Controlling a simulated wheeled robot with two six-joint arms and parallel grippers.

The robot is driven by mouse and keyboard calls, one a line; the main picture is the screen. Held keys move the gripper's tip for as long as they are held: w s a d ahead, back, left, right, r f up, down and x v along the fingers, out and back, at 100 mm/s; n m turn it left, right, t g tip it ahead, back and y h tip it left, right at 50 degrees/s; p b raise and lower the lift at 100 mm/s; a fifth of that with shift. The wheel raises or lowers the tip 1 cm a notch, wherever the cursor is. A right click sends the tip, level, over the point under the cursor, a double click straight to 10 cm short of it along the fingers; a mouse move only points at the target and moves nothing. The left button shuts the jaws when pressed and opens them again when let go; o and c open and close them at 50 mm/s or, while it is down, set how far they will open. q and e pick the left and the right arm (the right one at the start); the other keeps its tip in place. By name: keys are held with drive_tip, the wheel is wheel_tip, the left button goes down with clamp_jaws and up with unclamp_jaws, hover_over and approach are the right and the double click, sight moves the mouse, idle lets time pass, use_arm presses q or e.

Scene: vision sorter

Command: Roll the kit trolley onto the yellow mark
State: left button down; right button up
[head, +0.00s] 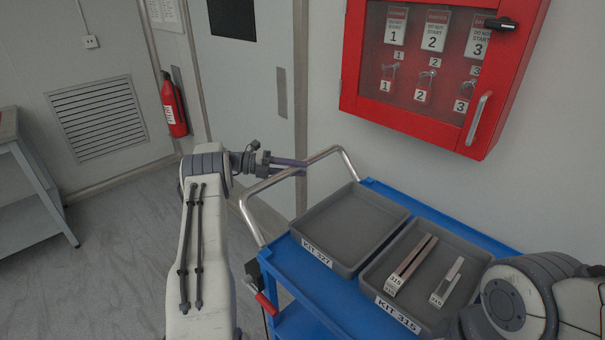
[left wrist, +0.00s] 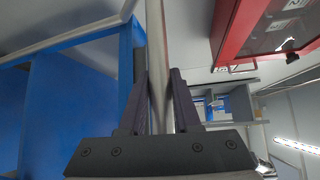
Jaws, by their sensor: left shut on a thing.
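The kit trolley (head: 306,298) is blue, with a bent silver push handle (head: 250,222) at its left end. My left gripper (head: 303,166) is shut on the handle's top bar. In the left wrist view the handle bar (left wrist: 156,70) runs between the two dark fingers (left wrist: 158,105). A grey tray marked KIT 327 (head: 350,225) is empty on the trolley. No yellow mark is visible.
A red lockout cabinet (head: 345,95) hangs on the wall behind the trolley. A fire extinguisher (head: 173,105) hangs left of the door (head: 258,75). A grey bench (head: 40,195) stands at far left. Grey floor (head: 110,250) lies open between bench and trolley.

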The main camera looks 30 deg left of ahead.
use_arm(q)
drive_tip(key=shift+d, duration=0.1)
drive_tip(key=c, duration=0.6)
unclamp_jaws()
drive_tip(key=shift+a, duration=0.2)
drive_tip(key=shift+b+v, duration=0.85)
drive_tip(key=shift+v, duration=2.85)
